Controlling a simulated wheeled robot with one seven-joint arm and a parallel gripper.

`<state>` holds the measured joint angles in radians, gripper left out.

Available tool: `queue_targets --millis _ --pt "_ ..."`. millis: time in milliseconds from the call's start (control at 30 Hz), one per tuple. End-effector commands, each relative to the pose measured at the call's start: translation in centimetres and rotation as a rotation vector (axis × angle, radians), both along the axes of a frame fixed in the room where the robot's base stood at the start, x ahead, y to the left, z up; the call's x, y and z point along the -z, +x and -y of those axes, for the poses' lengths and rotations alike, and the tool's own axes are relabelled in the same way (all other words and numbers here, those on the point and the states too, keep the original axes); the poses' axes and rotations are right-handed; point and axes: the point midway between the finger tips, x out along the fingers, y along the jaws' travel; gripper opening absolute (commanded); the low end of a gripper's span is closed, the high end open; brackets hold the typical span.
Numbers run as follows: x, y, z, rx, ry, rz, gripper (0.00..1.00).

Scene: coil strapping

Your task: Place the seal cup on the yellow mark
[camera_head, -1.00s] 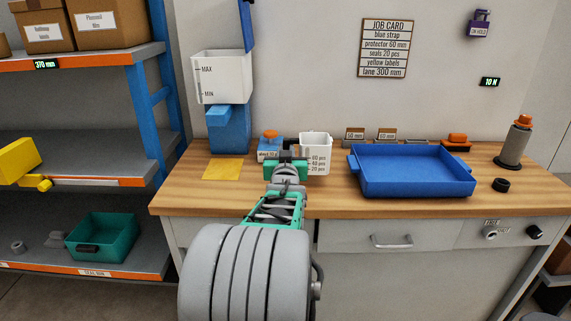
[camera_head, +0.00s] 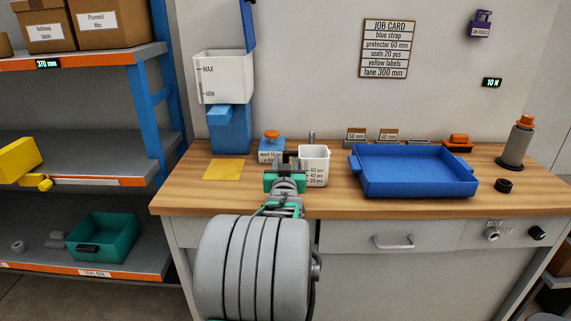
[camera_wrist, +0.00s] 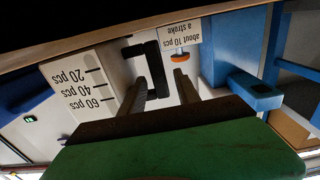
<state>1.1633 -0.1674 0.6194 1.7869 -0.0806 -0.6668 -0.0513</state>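The seal cup (camera_head: 316,158) is a white cup marked in pcs, upright in the head view. It stands right of the yellow mark (camera_head: 222,169), a flat square on the bench. My gripper (camera_head: 288,162) is at the cup's left side. In the wrist view, upside down, the cup (camera_wrist: 85,88) is at left and its black handle (camera_wrist: 157,70) lies between my two fingers (camera_wrist: 161,80). The fingers sit close on either side of the handle bar, and the cup moves with them. I cannot tell whether the cup's base touches the bench.
A blue dispenser with an orange knob (camera_head: 271,147) stands between the mark and the cup. A blue hopper stand (camera_head: 230,130) is behind the mark. A blue tray (camera_head: 415,185) is on the right. The bench front by the mark is clear.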

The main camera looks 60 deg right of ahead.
Motion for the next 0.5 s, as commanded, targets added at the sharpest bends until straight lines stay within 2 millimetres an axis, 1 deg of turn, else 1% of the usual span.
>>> queue_targets --millis 200,300,367,467,500 --pt "0.0 0.0 0.0 0.000 0.000 0.000 0.39" --pt "-0.7 0.0 0.0 0.000 0.000 0.000 0.39" --pt "-0.4 -0.4 -0.8 0.000 0.000 0.000 0.39" --pt "-0.4 -1.4 -2.8 0.000 0.000 0.001 0.39" --pt "-0.5 -1.9 -3.8 0.000 -0.003 0.001 0.39"
